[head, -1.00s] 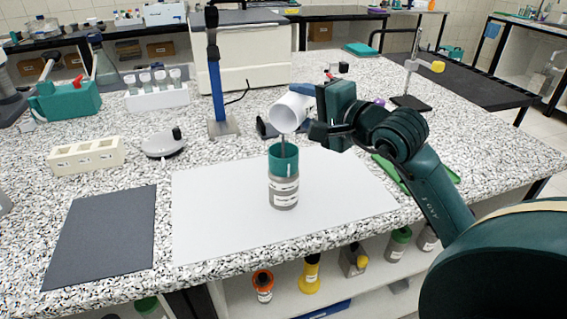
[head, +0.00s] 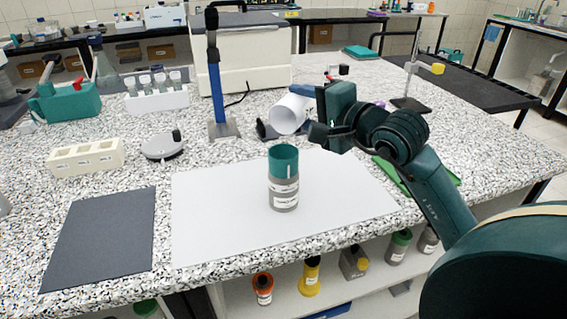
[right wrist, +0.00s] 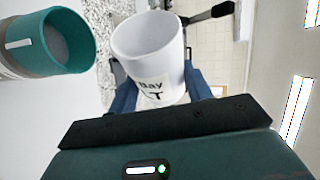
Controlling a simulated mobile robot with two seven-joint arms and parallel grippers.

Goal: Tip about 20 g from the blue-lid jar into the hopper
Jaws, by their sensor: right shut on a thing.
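My right gripper (head: 312,112) is shut on an open white jar (head: 288,115), its blue fingers on either side of it in the right wrist view. The jar lies tilted, its mouth toward a teal-topped container (head: 284,162), and no stream leaves it. Its label is partly readable in the right wrist view (right wrist: 152,60); no blue lid shows on it. The teal-topped container, which seems to be the hopper, stands upright and open on the white sheet (head: 220,215). Grey material shows inside it in the right wrist view (right wrist: 68,42). The jar is above and apart from it. My left gripper is out of view.
A blue post stand (head: 216,85) rises behind the white sheet. A cream block with wells (head: 86,157), a round grey device (head: 162,147) and a dark mat (head: 102,235) are at left. A green tray (head: 400,178) lies under my right arm. The sheet around the container is clear.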

